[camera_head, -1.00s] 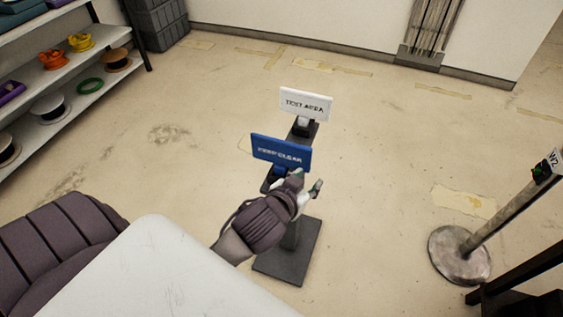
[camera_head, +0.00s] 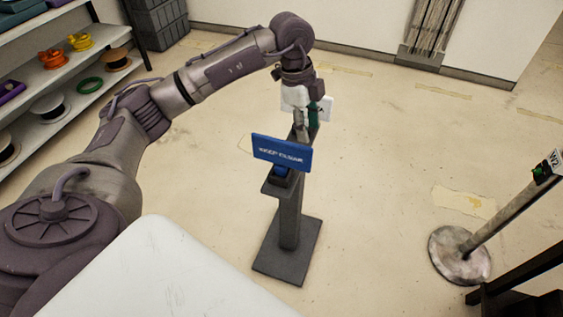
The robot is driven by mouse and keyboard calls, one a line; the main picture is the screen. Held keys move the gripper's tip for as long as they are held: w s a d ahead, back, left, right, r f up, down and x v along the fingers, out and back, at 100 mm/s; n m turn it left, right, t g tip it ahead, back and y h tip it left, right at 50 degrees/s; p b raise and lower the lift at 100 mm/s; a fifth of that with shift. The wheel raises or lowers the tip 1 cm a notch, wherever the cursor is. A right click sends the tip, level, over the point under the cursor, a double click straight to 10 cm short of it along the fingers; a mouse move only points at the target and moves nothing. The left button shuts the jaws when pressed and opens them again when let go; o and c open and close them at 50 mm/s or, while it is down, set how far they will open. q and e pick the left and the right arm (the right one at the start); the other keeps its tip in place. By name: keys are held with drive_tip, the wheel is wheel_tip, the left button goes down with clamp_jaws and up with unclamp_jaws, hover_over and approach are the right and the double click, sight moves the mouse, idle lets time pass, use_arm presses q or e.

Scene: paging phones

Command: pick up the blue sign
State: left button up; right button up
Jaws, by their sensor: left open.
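The blue sign (camera_head: 281,153), with white lettering, stands upright on the near end of a dark stand (camera_head: 290,220). My left gripper (camera_head: 306,132) is open and points down just behind and above the blue sign, apart from it as far as I can see. Its fingers are by the white sign (camera_head: 325,108) on the far end of the stand. The gripper hides most of the white sign. The fingertips are partly hidden close to the blue sign's top edge. My right gripper is not in view.
A shelf (camera_head: 75,70) with coloured spools stands at the left, and grey crates (camera_head: 160,22) stand by the wall. A post with a round base (camera_head: 460,255) stands at the right. The floor around the stand is clear.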

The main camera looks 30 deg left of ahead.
sight(282, 140)
use_arm(q)
drive_tip(key=a+y, duration=0.1)
drive_tip(key=a, duration=0.1)
drive_tip(key=a+n, duration=0.1)
drive_tip(key=a, duration=0.1)
drive_tip(key=a+r+n+y, duration=0.1)
drive_tip(key=a, duration=0.1)
drive_tip(key=shift+s+a+g+y, duration=0.3)
drive_tip(key=shift+a, duration=0.05)
wheel_tip(282, 140, down, 7)
drive_tip(key=shift+f+p, duration=0.1)
drive_tip(key=shift+p, duration=0.2)
wheel_tip(282, 140, down, 4)
drive_tip(key=shift+f+p, duration=0.25)
drive_tip(key=shift+p, duration=0.3)
drive_tip(key=shift+f, duration=0.55)
drive_tip(key=shift+f, duration=0.25)
clamp_jaws()
